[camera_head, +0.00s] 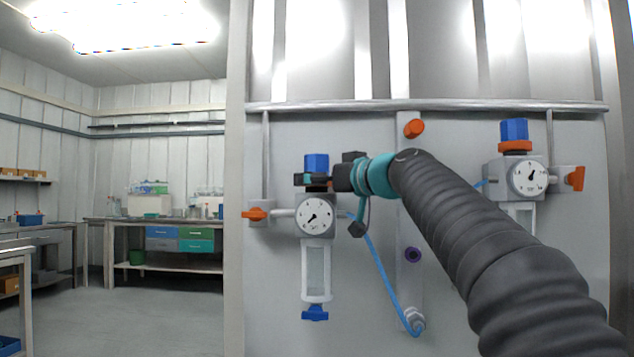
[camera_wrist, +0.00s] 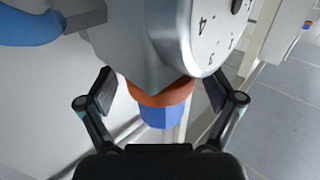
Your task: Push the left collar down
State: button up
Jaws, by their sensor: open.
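The left regulator has a blue knob (camera_head: 317,163) on top of a grey body with a round white gauge (camera_head: 316,217). Its orange collar (camera_wrist: 160,93) shows in the wrist view between the blue knob (camera_wrist: 165,114) and the grey body. In the head view my gripper (camera_head: 316,181) hides most or all of this collar. My gripper also shows in the wrist view (camera_wrist: 162,88), with one finger on each side of the collar and visible gaps between. It is open and holds nothing.
A second regulator with a blue knob (camera_head: 514,130), orange collar (camera_head: 515,146) and gauge (camera_head: 529,178) is at right. A blue hose (camera_head: 377,268) runs down the panel.

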jog(key=v, duration=1.1)
jog(key=shift+s, duration=0.1)
jog(key=s+d+f+m+g+h, duration=0.1)
jog(key=d+f+m+g+h, duration=0.2)
jog(key=f, duration=0.9)
jog(key=s+d+f+m+g+h, duration=0.1)
jog(key=d+f+m+h, duration=0.3)
jog(key=f, duration=0.8)
jog(key=s+d+f+g+h, duration=0.1)
jog(key=s+d+f+h, duration=0.1)
jog(key=s+f, duration=1)
jog(key=s+d+f+m+g+h, duration=0.1)
jog(key=s+d+f+g+h, duration=0.1)
jog(key=s+f, duration=1.1)
jog(key=shift+s+d+m+g+h, duration=0.25)
jog(key=shift+s+h, duration=0.35)
jog(key=shift+s, duration=0.3)
